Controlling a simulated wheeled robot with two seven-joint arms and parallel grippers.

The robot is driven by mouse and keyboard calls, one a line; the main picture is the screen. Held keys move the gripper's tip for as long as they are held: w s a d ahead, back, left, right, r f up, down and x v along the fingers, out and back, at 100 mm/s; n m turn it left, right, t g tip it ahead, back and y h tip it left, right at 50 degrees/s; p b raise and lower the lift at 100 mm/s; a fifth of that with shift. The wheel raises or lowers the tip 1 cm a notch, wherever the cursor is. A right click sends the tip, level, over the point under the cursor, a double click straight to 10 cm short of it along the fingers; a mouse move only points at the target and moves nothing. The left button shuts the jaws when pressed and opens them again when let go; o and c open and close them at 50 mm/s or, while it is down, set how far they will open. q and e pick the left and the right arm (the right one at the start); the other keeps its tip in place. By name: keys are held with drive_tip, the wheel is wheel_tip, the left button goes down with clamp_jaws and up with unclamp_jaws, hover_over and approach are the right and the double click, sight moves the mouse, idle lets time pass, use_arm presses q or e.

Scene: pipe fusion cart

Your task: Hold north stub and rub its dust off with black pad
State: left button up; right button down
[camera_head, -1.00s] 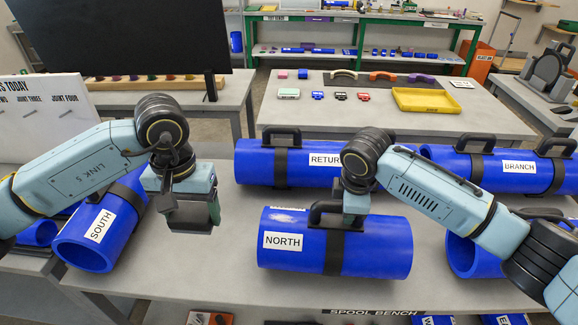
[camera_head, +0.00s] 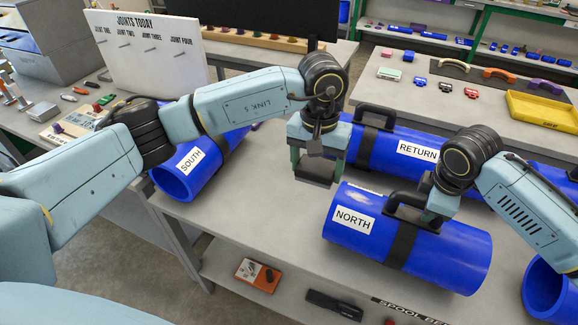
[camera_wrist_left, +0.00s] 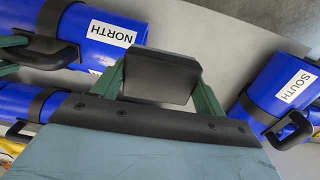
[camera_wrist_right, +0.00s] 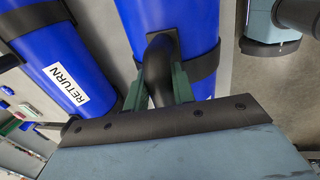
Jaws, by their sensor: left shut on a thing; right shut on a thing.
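The north stub (camera_head: 455,257) is a blue pipe with a white NORTH label, a black band and a black handle, lying on the grey bench. It also shows in the left wrist view (camera_wrist_left: 88,33). My right gripper (camera_head: 436,215) is shut on its handle (camera_wrist_right: 160,66). My left gripper (camera_head: 318,165) is shut on the black pad (camera_wrist_left: 158,78), a dark block held between its fingers.
The south stub (camera_head: 190,172) lies to the left and the return pipe (camera_head: 385,150) behind. Another blue pipe end (camera_head: 545,290) is at the lower right. The bench top (camera_head: 265,215) is clear between south and north. A shelf below holds an orange box (camera_head: 257,275).

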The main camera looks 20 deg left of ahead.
use_arm(q)
approach(354, 197)
drive_tip(key=shift+d+f, duration=0.15)
drive_tip(key=shift+f, duration=2.05)
drive_tip(key=shift+s+f, duration=0.1)
drive_tip(key=shift+f, duration=1.1)
